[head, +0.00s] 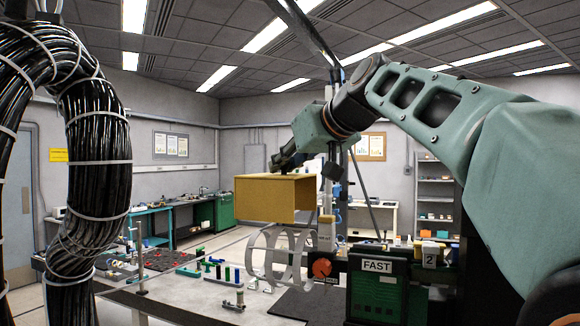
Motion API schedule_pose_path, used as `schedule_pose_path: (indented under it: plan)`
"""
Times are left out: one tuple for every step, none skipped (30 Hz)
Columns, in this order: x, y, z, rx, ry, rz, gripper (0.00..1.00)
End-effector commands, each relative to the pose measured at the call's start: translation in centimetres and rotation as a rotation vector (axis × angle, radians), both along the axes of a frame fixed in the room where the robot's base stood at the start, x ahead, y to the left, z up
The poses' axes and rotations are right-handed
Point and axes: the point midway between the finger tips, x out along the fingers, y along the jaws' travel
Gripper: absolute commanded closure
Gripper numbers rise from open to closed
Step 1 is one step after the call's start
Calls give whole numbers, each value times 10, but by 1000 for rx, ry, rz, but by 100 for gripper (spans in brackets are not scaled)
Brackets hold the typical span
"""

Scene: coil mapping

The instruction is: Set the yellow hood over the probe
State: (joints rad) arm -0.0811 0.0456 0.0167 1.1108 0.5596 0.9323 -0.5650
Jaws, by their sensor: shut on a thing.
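The yellow hood (265,200) is a box with an open side facing the right front, hanging in the air near the middle of the head view. My gripper (282,166) is shut on it at its top and holds it level. Below the hood stands a clear cylindrical coil frame (280,258) on the bench. A pale upright block (326,234) stands to the right of the coil frame, below and right of the hood. I cannot tell for certain which part is the probe. The hood is clear of the bench.
A green and black unit marked FAST (377,290) stands at the right front. A thick black cable bundle (95,150) fills the left side. Small parts and a thin stand (139,262) are on the bench (190,312).

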Motion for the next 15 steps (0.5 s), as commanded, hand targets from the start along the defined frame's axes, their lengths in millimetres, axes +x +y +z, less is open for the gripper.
schedule_pose_path:
  plan:
    - [-1,0,-3,0,0,-1,100]
    - [-1,0,-4,-1,-1,-1,100]
    - [-1,-1,-6,-1,0,-2,100]
    - [-1,-1,-7,-1,0,-2,100]
    - [-1,-1,-8,-1,0,-2,100]
    - [-1,-1,-9,1,-1,-2,100]
    - [-1,-1,-11,1,-1,-2,100]
    - [-1,0,-12,1,-1,-1,100]
    - [-1,0,-15,0,0,-1,100]
    - [-1,0,-17,0,0,-1,100]
    - [-1,0,-19,0,-1,-1,100]
    - [-1,0,-22,0,0,-1,100]
    - [-1,-1,-25,0,0,-1,100]
    - [-1,-1,-27,0,1,-1,100]
    - [-1,-1,-31,0,1,-1,100]
